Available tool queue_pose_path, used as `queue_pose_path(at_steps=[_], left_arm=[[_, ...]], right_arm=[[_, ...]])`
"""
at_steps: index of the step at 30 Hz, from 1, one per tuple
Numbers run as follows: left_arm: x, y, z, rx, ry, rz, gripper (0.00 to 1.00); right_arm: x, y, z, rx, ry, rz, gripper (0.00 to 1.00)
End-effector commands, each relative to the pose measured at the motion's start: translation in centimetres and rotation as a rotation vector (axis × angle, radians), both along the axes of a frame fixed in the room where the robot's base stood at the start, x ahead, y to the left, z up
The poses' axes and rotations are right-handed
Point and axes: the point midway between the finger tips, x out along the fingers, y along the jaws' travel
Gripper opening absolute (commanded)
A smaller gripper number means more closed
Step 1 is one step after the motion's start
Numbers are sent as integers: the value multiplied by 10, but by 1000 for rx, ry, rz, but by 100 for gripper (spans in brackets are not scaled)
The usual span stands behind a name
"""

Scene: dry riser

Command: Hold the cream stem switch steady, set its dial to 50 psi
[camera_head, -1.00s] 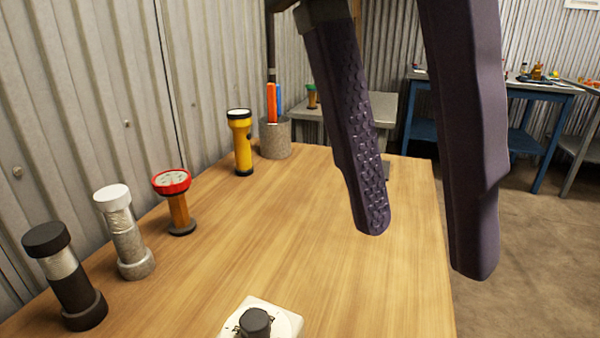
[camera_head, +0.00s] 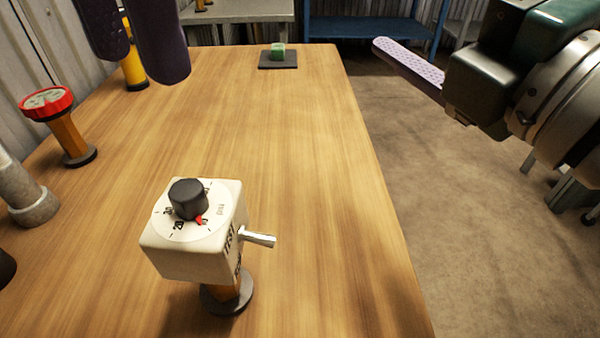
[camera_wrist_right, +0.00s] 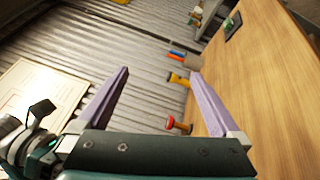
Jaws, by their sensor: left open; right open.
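The cream stem switch (camera_head: 195,245) stands upright near the front of the wooden table in the head view. It is a cream box on an orange stem with a dark round foot. A black dial knob (camera_head: 188,199) sits on its top over a numbered ring, with a red pointer on the front right side. A metal lever sticks out to the right. My left gripper (camera_head: 145,65) is open and empty at the top left, above the table and well beyond the switch. My right gripper shows open and empty in the right wrist view (camera_wrist_right: 158,75); in the head view one finger shows right of the table.
A red-topped stem device (camera_head: 70,130) stands left of the switch, with a grey cylinder (camera_head: 28,195) nearer. A yellow flashlight (camera_head: 133,72) is partly behind my left fingers. A green block on a dark pad (camera_head: 278,62) is at the far edge. The table's middle is clear.

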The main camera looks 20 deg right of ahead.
Motion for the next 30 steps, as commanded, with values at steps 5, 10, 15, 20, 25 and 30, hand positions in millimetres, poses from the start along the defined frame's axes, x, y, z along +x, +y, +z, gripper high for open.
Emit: queue_pose_path(at_steps=[5,10,15,20,25,30], left_arm=[[0,0,0,-1,1,0,50],[0,0,0,-1,1,0,50],[0,0,0,-1,1,0,50],[0,0,0,-1,1,0,50],[0,0,0,-1,1,0,50],[0,0,0,-1,1,0,50]], right_arm=[[-18,67,-2,-566,-244,349,100],[-51,103,-49,-1017,-401,676,100],[-77,105,-93,-1280,-474,912,100],[-87,103,-112,-1370,-496,1008,100],[-81,120,-121,-1374,-501,1018,100],[-69,148,-132,-1371,-500,1016,100]])
